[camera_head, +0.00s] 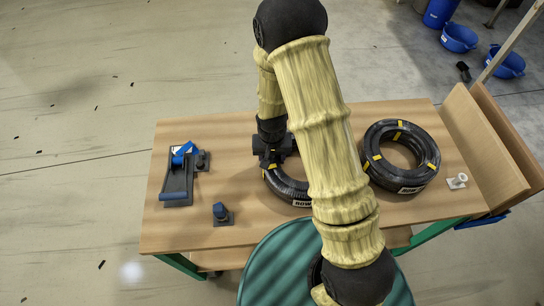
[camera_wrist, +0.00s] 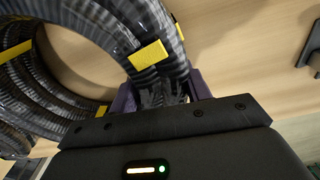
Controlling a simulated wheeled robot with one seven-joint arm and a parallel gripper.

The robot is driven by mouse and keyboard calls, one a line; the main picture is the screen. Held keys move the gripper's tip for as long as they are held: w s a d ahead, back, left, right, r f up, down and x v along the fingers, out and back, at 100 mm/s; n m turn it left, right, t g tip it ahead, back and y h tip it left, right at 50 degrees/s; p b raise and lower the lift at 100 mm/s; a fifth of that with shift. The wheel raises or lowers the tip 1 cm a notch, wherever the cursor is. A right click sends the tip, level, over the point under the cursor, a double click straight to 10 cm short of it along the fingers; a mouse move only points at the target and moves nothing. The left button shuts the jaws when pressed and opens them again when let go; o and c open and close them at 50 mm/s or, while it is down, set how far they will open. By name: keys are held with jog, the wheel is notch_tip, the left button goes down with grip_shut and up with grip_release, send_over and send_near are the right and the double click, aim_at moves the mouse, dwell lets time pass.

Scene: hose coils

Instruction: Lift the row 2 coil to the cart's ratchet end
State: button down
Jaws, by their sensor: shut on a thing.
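A black ribbed hose coil with yellow bands (camera_head: 285,188) is at the middle of the wooden top (camera_head: 235,135), partly hidden behind my arm. Its label shows "ROW"; the number is not readable. My gripper (camera_head: 270,160) is shut on the upper left part of this coil's ring. In the wrist view the purple fingers (camera_wrist: 162,90) stand on either side of the ribbed hose (camera_wrist: 115,25), beside a yellow band. I cannot tell whether the coil is clear of the top. A second banded coil (camera_head: 375,165), also labelled "ROW", lies to the right.
A grey device with blue parts (camera_head: 178,183) lies at the top's left end. A small blue-knobbed block (camera_head: 221,214) stands near the front edge. A small white item (camera_head: 457,181) lies right of the second coil. Tilted wooden boards (camera_head: 485,145) rise at the right end.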

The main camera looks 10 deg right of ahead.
dwell(0.4)
jog(key=c, duration=0.6)
grip_release()
jog(key=shift+o, duration=0.2)
jog(key=o, duration=0.6)
jog(key=shift+c, duration=0.2)
jog(key=shift+r, duration=0.1)
jog(key=shift+s+r+p, duration=0.2)
jog(key=shift+r+p, duration=2.45)
jog(key=shift+r, duration=0.7)
notch_tip(320, 180, up, 17)
jog(key=b, duration=0.1)
jog(key=shift+s+r+b, duration=0.2)
jog(key=shift+s+b, duration=0.15)
jog(key=shift+s, duration=0.1)
